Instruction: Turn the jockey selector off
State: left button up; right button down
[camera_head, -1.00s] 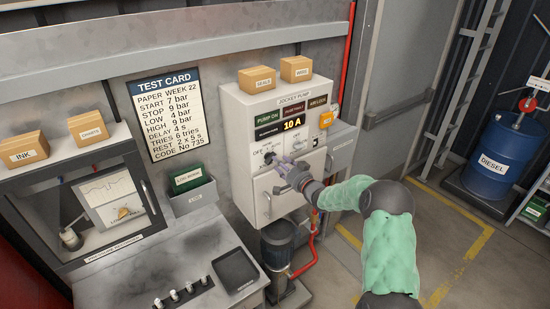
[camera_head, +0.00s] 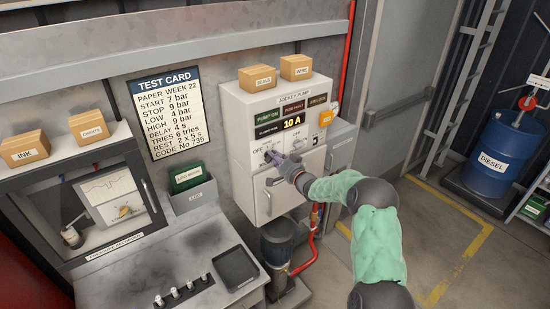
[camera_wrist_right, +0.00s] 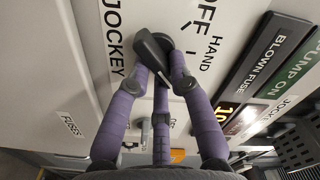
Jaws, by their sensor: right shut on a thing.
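The jockey selector (camera_wrist_right: 153,48) is a dark knob on the white jockey pump panel (camera_head: 246,199). In the right wrist view the labels JOCKEY, OFF and HAND stand around it. My right gripper (camera_wrist_right: 160,78) has its purple fingers closed around the knob. In the head view the gripper (camera_head: 272,160) is at the left of the panel's lower row and covers most of the knob. My left gripper is not in view.
The panel has lit signs and a 10 A display (camera_head: 293,122). Two boxes (camera_head: 297,68) stand on its top. A LOG holder (camera_head: 194,195) hangs to its left, and a red pipe (camera_head: 307,250) runs below it. The floor on the right is clear up to the blue diesel drum (camera_head: 497,155).

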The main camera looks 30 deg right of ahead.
jog(key=shift+s+a+r+n+b, duration=0.1)
jog(key=shift+a+n+b, duration=0.2)
jog(key=shift+n+b, duration=3)
jog(key=shift+w+a+r+n+b, duration=0.1)
jog(key=shift+a+n+b, duration=0.15)
jog(key=shift+n+b, duration=3.05)
jog(key=shift+s+a+n+b, duration=0.1)
jog(key=shift+a+n+b, duration=0.2)
jog(key=shift+n+b, duration=3)
jog(key=c, duration=1.1)
grip_release()
jog(key=shift+r, duration=0.1)
jog(key=s, duration=0.8)
jog(key=s+d, duration=0.1)
jog(key=s, duration=0.3)
